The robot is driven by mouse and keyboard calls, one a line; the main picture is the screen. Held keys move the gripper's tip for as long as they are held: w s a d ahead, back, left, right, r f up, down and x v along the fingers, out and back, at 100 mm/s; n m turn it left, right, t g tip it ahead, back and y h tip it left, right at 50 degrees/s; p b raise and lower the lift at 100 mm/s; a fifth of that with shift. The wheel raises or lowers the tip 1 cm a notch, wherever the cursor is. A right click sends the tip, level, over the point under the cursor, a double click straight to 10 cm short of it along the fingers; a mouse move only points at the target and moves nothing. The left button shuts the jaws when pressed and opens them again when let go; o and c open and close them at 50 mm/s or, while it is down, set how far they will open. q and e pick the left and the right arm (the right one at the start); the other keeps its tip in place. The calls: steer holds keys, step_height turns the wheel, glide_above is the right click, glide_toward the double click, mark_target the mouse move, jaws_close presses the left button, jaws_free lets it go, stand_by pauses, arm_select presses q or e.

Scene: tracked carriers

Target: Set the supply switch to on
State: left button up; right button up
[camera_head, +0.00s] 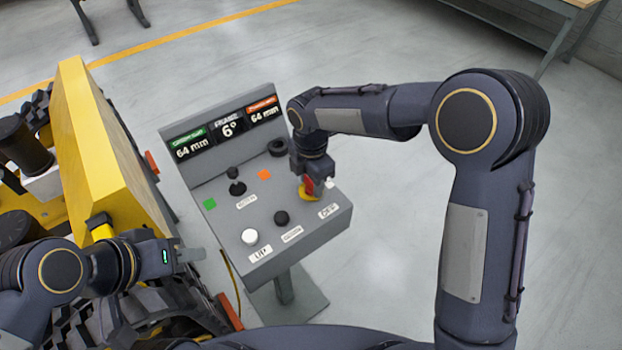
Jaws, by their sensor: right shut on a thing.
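The supply switch (309,187) appears to be the red handle on a yellow round base at the right of the grey sloped control panel (225,222). My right gripper (316,184) reaches down over it and is shut on the red handle. The gripper hides much of the handle, so its exact angle is hard to tell. A small label in front of it seems to read OFF. My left gripper (190,255) is off the panel's left front, beside the yellow machine, apart from the switch. Its jaw opening is not clear.
The panel also bears a black joystick (237,187), a white button (250,236), a black button (281,217) and a dark round part (278,147). Its upright display (228,128) shows 64 mm, 6° and 64 mm. A yellow tracked machine (100,150) stands left.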

steer(key=m, duration=0.4)
steer(key=shift+b, duration=0.4)
steer(key=m, duration=0.5)
steer(key=shift+b, duration=0.3)
steer(key=m, duration=0.4)
steer(key=shift+r, duration=0.1)
steer(key=shift+m+b, duration=0.4)
steer(key=shift+m, duration=1.7)
steer(key=shift+w, duration=0.1)
steer(key=o, duration=1)
